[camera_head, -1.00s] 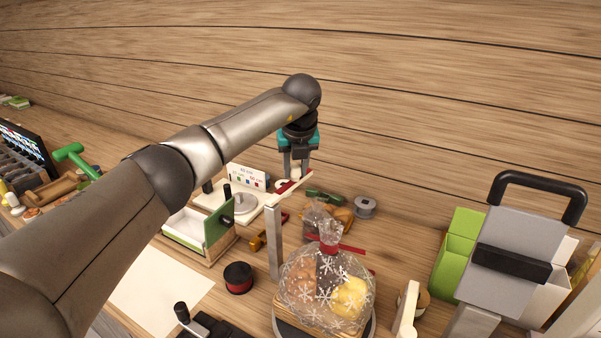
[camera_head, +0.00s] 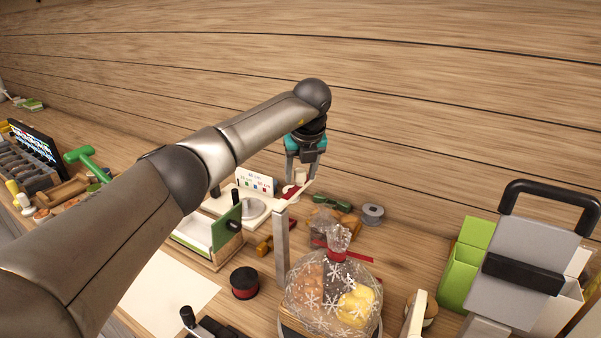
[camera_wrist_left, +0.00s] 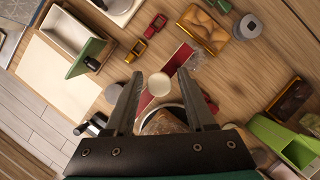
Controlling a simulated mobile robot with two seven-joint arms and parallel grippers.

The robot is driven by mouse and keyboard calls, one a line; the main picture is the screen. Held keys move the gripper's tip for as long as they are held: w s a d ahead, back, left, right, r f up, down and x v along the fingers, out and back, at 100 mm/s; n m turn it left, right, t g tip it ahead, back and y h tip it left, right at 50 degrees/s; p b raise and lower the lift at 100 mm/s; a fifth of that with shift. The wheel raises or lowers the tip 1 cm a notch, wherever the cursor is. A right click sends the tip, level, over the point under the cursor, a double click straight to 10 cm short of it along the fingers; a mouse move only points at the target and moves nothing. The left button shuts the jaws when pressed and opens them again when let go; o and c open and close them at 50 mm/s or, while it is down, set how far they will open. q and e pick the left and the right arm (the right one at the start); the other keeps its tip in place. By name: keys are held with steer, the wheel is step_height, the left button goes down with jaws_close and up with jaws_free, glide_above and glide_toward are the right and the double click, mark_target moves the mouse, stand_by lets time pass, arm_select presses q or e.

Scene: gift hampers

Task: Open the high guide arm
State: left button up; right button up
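The high guide arm (camera_head: 294,194) is a thin red-and-white bar on top of an upright grey post (camera_head: 281,246). A round white knob (camera_head: 300,176) stands at its far end. In the left wrist view the knob (camera_wrist_left: 159,84) lies between the fingertips, above a red strip (camera_wrist_left: 167,76). My left gripper (camera_head: 302,172) is open around the knob, with a gap on each side in the wrist view (camera_wrist_left: 159,76). Contact with the bar cannot be told. My right gripper is not in view.
A snowflake-patterned clear bag (camera_head: 332,290) stands just right of the post. A green-fronted drawer box (camera_head: 226,228) and a red-black spool (camera_head: 244,282) are left of it. A grey panel with a black handle (camera_head: 520,262) and a green bin (camera_head: 466,262) stand right.

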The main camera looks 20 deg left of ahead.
arm_select(q)
steer(key=shift+o, duration=0.5)
steer(key=b+v, duration=0.1)
steer(key=v, duration=1.4)
steer(key=shift+b, duration=0.4)
